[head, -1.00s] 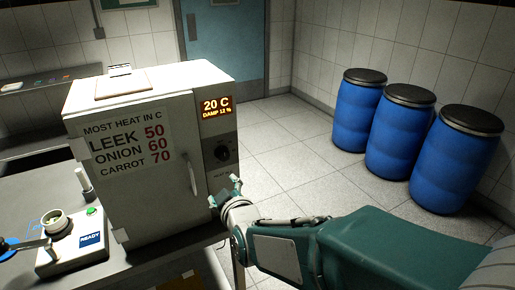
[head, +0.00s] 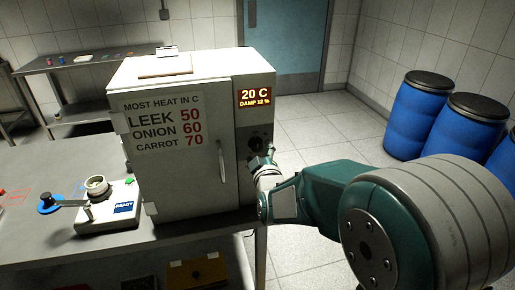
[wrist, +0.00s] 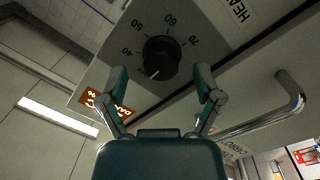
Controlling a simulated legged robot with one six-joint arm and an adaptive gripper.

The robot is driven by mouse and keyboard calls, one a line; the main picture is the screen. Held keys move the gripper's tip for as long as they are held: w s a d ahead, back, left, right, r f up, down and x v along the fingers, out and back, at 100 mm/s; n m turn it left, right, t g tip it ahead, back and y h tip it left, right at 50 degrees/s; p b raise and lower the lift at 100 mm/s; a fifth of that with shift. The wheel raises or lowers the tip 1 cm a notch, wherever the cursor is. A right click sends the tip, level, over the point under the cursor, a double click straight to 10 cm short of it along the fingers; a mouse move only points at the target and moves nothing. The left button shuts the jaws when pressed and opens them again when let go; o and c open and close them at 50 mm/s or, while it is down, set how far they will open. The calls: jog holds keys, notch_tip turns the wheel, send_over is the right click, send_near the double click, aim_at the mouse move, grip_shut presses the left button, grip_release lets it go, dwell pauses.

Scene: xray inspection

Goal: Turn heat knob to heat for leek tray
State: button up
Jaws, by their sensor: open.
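The heat knob (wrist: 161,57) is a round black dial on the side panel of the white oven (head: 180,90). Its white pointer mark lies off the low end of the scale, short of 40; the scale reads 40, 50, 60, 70. In the head view the knob (head: 255,145) is partly hidden by my gripper (head: 262,160). In the wrist view my gripper (wrist: 161,76) is open, with one finger either side of the knob and a gap to each. The display (head: 255,98) reads 20 C, damp 12 %. The sign (head: 163,122) lists leek 50, onion 60, carrot 70.
The oven door handle (head: 221,162) stands out left of the knob; it also shows in the wrist view (wrist: 290,100). A device marked READY (head: 107,208) stands on the table. Blue barrels (head: 418,120) stand on the floor at right. A back bench (head: 90,62) is at upper left.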

jog(key=shift+x, duration=0.9)
jog(key=shift+w+a, duration=0.15)
jog(key=shift+a, duration=0.25)
jog(key=shift+d, duration=0.25)
jog(key=c, duration=1.2)
jog(key=shift+o, duration=0.2)
